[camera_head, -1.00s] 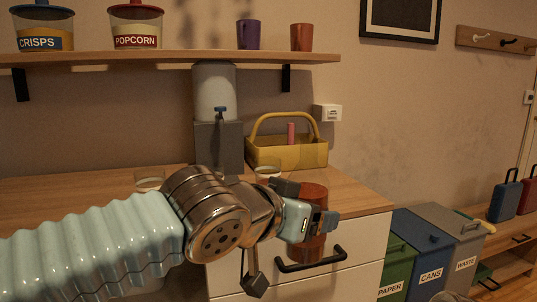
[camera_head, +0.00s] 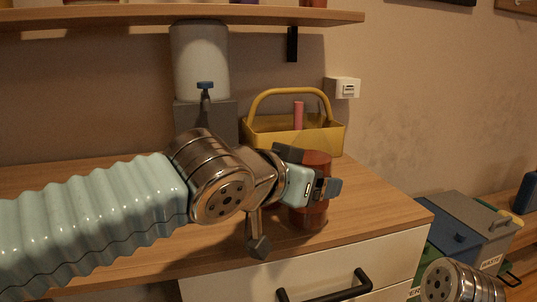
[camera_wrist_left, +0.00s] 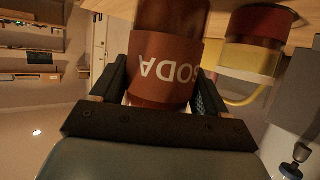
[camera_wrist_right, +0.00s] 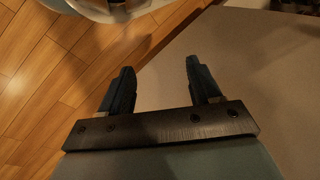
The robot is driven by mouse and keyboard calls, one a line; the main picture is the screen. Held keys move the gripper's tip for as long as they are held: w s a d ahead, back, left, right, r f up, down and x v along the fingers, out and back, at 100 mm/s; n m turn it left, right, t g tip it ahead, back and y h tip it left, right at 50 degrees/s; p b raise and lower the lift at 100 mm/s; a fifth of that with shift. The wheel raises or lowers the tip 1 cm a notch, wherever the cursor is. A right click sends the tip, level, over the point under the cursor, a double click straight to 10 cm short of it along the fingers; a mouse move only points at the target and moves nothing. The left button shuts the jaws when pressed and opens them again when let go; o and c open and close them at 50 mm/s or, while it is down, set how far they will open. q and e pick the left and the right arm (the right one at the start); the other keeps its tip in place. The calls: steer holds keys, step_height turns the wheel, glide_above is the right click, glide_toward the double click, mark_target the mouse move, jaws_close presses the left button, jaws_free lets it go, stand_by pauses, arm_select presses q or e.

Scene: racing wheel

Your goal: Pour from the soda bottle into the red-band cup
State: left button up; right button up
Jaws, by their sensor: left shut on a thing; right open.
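The brown soda bottle (camera_head: 314,216) is upright over the counter's right part. My left gripper (camera_head: 318,184) is shut around its middle. In the left wrist view, which is upside down, the bottle's "SODA" label (camera_wrist_left: 165,72) sits between the fingers. Beside the bottle there, a round thing with a red band (camera_wrist_left: 262,22) appears to be the red-band cup, apart from the bottle. In the head view my left arm hides that cup. Whether the bottle's base touches the counter is unclear. My right gripper (camera_wrist_right: 158,82) is open and empty; its fingers are outside the head view.
A yellow caddy (camera_head: 270,137) stands behind the bottle, with a grey drink dispenser (camera_head: 203,68) to its left. A shelf (camera_head: 190,15) runs above. A drawer handle (camera_head: 325,287) sticks out below the counter edge. The counter's right end (camera_head: 385,207) is clear.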

arm_select(q)
steer(key=shift+s+r+p, duration=0.1)
steer(key=shift+r+p, duration=0.2)
steer(key=shift+p, duration=0.05)
steer(key=shift+s+r+n+g+h+p, duration=0.2)
steer(key=shift+n+g+h+p, duration=0.25)
steer(key=shift+n+p, duration=0.4)
steer(key=shift+g+p, duration=0.25)
steer(key=shift+p, duration=0.1)
steer(key=shift+d+n+h, duration=0.1)
steer(key=shift+n+h, duration=0.15)
steer(key=shift+n, duration=0.2)
steer(key=shift+f+n+g+h+b, duration=0.25)
steer(key=shift+n+g+h+b, duration=0.35)
steer(key=shift+n+g+b, duration=0.35)
steer(key=shift+s+d+f+n+b, duration=0.2)
steer(key=shift+n+b, duration=0.2)
steer(key=shift+n, duration=0.15)
steer(key=shift+r+h, duration=0.1)
steer(key=shift+h, duration=0.2)
steer(key=shift+s, duration=0.1)
steer(key=shift+s+d+f+n+g+h+b, duration=0.3)
steer(key=shift+n+g+b, duration=0.2)
steer(key=shift+n, duration=0.2)
